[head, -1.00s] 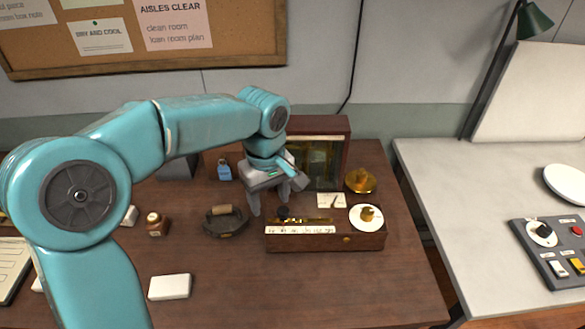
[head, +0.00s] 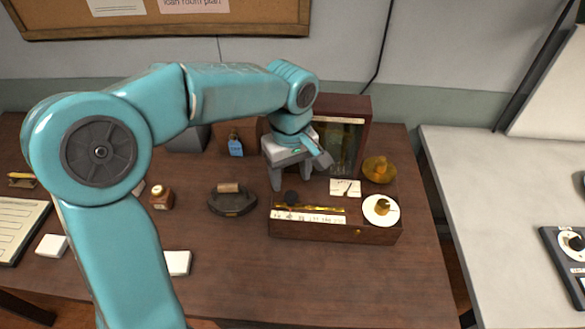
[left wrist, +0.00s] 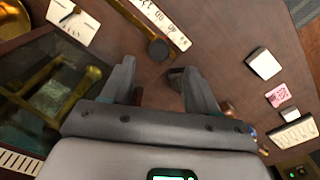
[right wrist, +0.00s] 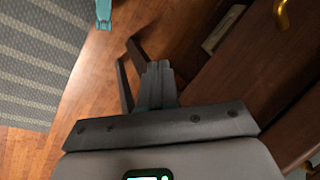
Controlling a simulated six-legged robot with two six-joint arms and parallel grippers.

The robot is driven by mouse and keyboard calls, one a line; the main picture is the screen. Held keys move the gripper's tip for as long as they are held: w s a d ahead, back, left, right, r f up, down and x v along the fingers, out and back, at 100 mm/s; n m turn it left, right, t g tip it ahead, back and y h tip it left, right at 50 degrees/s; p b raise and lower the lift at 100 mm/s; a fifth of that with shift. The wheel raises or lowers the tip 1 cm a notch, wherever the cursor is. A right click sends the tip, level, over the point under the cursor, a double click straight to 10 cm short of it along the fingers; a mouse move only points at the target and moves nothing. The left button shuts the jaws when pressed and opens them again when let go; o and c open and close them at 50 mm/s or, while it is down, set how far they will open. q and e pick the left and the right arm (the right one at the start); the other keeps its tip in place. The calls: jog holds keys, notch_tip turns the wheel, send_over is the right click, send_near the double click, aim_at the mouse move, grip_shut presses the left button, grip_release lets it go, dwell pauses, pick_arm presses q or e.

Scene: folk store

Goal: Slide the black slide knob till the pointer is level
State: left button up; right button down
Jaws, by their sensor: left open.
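The black slide knob (head: 291,197) stands at the left end of a brass rail (head: 322,208) on the wooden instrument box (head: 340,232). A small white card (head: 340,183) behind it carries a thin dark pointer, which looks tilted in the head view. My left gripper (head: 291,180) is open just above and behind the knob. In the left wrist view the knob (left wrist: 158,50) lies beyond the fingertips, roughly centred between them and not gripped. My right gripper (right wrist: 155,78) is shut and empty, away from the box over the floor.
A glass-fronted upright case (head: 342,145) rises close behind the left gripper. A brass piece (head: 379,170) and a white dial (head: 381,211) are at its right. A dark iron-like object (head: 232,200) stands left of the box. Table in front of the box is clear.

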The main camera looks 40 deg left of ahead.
aim_at(291, 195)
pick_arm(q)
notch_tip(291, 195, down, 7)
jog(key=b, duration=0.5)
jog(key=shift+f, duration=0.2)
jog(key=shift+w+r, duration=0.1)
jog(key=shift+r, duration=0.15)
jog(key=shift+f, duration=0.1)
jog(key=shift+a, duration=0.1)
jog(key=c, duration=0.8)
jog(key=shift+o, duration=0.2)
